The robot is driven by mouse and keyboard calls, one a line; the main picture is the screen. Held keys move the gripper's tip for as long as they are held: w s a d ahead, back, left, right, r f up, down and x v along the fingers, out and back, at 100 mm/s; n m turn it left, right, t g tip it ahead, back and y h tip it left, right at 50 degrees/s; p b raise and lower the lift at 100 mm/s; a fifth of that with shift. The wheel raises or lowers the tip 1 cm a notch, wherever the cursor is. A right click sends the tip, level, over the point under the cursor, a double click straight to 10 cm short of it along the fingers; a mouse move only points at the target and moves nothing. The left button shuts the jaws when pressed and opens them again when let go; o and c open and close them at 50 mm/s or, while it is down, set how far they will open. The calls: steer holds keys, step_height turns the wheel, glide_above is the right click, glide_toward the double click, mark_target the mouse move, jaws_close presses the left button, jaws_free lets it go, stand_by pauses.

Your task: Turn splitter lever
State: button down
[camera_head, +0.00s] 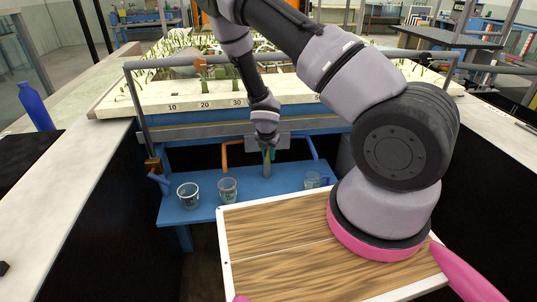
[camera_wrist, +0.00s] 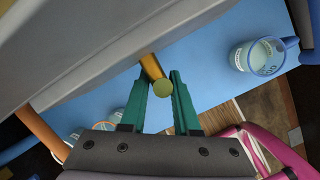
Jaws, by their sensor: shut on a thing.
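The splitter lever (camera_wrist: 163,88) is a yellow rod with a round olive end, reaching out from under a grey edge in the wrist view. My gripper (camera_wrist: 160,80) has its two teal fingers either side of the rod and is shut on it. In the head view my gripper (camera_head: 268,153) is in front of the flume's near end, above the blue shelf (camera_head: 255,192). There the lever is mostly hidden by the fingers and wrist, so I cannot tell its angle.
An orange pipe (camera_head: 225,155) and a blue pipe (camera_head: 312,149) hang either side of my gripper. Cups stand on the shelf: one at left (camera_head: 189,196), one beside it (camera_head: 228,190), and a blue-handled one at right (camera_head: 313,180). The planted flume bed (camera_head: 140,100) lies behind.

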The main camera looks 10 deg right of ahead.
steer(key=m+y, duration=0.1)
steer(key=y, duration=0.4)
steer(key=shift+s+d, duration=0.1)
steer(key=shift+s, duration=0.05)
steer(key=shift+t, duration=0.3)
stand_by(0.3)
steer(key=c, duration=0.7)
jaws_free()
steer(key=shift+c, duration=0.2)
steer(key=v, duration=1)
steer(key=shift+d+r, duration=0.25)
steer(key=shift+r, duration=0.05)
steer(key=shift+s, duration=0.1)
